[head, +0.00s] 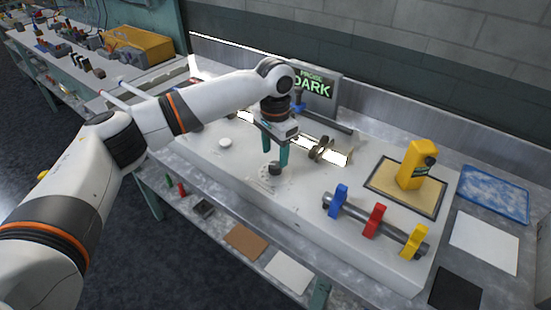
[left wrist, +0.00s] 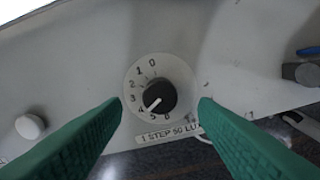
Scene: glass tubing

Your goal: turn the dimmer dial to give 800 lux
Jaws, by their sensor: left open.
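The dimmer dial (left wrist: 160,97) is a dark round knob on a pale numbered scale. Its white mark points to the lower left, close to the 4. A label (left wrist: 168,134) below it reads "1 STEP 50 LU", with the end cut off by a finger. In the head view the dial (head: 275,168) sits on the white panel. My left gripper (head: 276,154) points down just over the dial, with green fingers open. In the left wrist view the fingertips (left wrist: 160,104) are on either side of the dial, apart from it. My right gripper is out of view.
A display (head: 316,86) at the back reads "DARK" in green. A white knob (head: 225,142) lies left of the dial.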

